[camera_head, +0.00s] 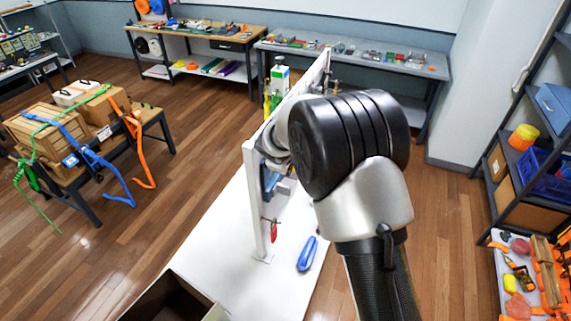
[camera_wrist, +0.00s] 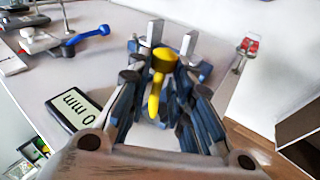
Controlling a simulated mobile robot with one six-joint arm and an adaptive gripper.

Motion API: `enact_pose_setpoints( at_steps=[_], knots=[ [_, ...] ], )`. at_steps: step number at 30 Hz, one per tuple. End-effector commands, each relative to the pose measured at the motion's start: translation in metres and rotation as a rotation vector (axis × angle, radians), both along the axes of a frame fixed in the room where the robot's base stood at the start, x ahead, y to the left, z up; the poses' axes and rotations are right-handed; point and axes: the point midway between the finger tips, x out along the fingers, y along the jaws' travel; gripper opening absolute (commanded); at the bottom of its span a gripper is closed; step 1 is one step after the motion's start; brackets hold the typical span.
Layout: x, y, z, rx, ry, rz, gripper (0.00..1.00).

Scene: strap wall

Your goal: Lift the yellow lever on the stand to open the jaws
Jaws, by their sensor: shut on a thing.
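The yellow lever (camera_wrist: 156,95) shows in the middle of the wrist view, with a round yellow end and a narrow tapering handle. My gripper (camera_wrist: 160,72) has its blue-grey fingers on both sides of the lever and is shut on it. Two grey upright pieces (camera_wrist: 154,33) stand just beyond the lever; I cannot tell how far apart the stand's jaws are. A display (camera_wrist: 75,110) beside the left finger reads 0 mm. In the head view my arm hides the gripper and the lever; the white stand's frame (camera_head: 252,190) shows left of the arm.
A blue-handled fitting (camera_wrist: 88,37) and a red-and-clear part (camera_wrist: 248,47) flank the gripper on the panel. A blue object (camera_head: 307,254) lies on the white base. An open box (camera_head: 190,288) stands near the front. Wooden floor (camera_head: 150,215) is free to the left.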

Motion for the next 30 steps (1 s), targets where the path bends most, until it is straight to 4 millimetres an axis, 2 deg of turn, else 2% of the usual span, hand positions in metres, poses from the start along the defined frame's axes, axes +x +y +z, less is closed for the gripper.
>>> enact_pose_setpoints(
  at_steps=[9, 10, 13, 23, 26, 30],
  knots=[
    [0.0, 0.0, 0.001, -0.002, -0.002, 0.001, 0.0],
    [0.0, 0.0, 0.001, -0.002, -0.002, 0.001, 0.22],
    [0.0, 0.0, 0.001, -0.002, -0.002, 0.001, 0.29],
    [0.0, 0.0, 0.002, -0.001, -0.001, 0.001, 0.29],
    [-0.004, 0.001, 0.008, -0.002, -0.002, 0.001, 0.29],
    [-0.017, 0.002, 0.028, -0.001, -0.004, 0.002, 0.29]
  ],
)
